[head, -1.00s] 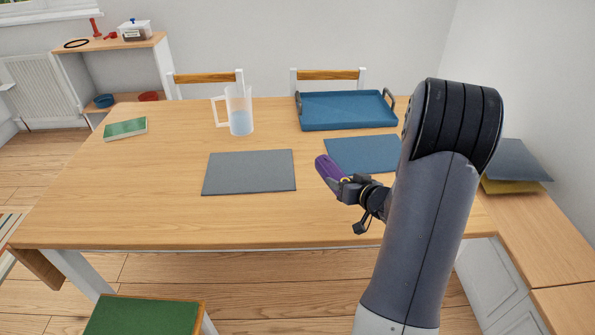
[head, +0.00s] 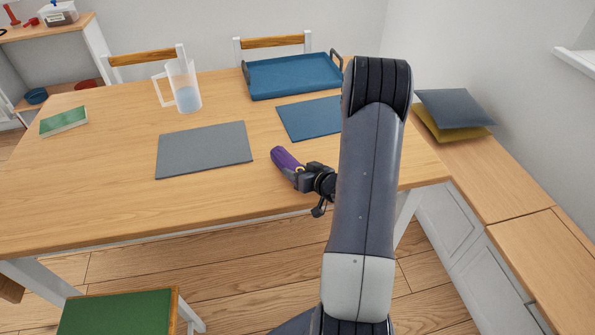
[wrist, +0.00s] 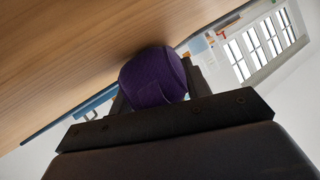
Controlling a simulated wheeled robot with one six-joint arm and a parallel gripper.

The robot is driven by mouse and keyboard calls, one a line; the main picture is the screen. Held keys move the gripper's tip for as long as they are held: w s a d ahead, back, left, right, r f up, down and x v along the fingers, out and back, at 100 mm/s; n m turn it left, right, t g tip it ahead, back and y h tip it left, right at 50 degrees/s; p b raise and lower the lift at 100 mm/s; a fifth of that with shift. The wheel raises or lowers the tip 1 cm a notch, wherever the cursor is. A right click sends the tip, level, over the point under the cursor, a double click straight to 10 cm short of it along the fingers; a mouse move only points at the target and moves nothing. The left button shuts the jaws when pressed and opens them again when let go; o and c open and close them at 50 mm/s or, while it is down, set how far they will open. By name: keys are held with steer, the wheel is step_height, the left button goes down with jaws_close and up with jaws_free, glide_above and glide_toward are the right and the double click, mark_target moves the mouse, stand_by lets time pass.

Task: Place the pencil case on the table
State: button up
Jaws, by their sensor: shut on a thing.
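The purple pencil case (head: 284,160) is in my gripper (head: 298,171), over the table's near right part in the head view. My gripper is shut on its near end. In the wrist view the pencil case (wrist: 153,78) shows end-on between the fingers, close to the wooden table surface (wrist: 90,45). I cannot tell whether it touches the table. The wooden table (head: 110,205) has bare room around the case.
A grey mat (head: 204,149) lies left of the case and a blue mat (head: 308,118) behind it. A blue tray (head: 292,77), a jug (head: 184,86) and a green book (head: 64,121) stand farther back. A green-seated stool (head: 117,312) is in front.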

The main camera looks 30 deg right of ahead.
steer(key=shift+f, duration=0.1)
steer(key=o, duration=1)
steer(key=shift+s+d+r, duration=0.1)
steer(key=shift+s+r, duration=0.15)
steer(key=shift+s, duration=0.05)
steer(key=v, duration=1.1)
steer(key=shift+s+r, duration=0.1)
steer(key=shift+s, duration=0.1)
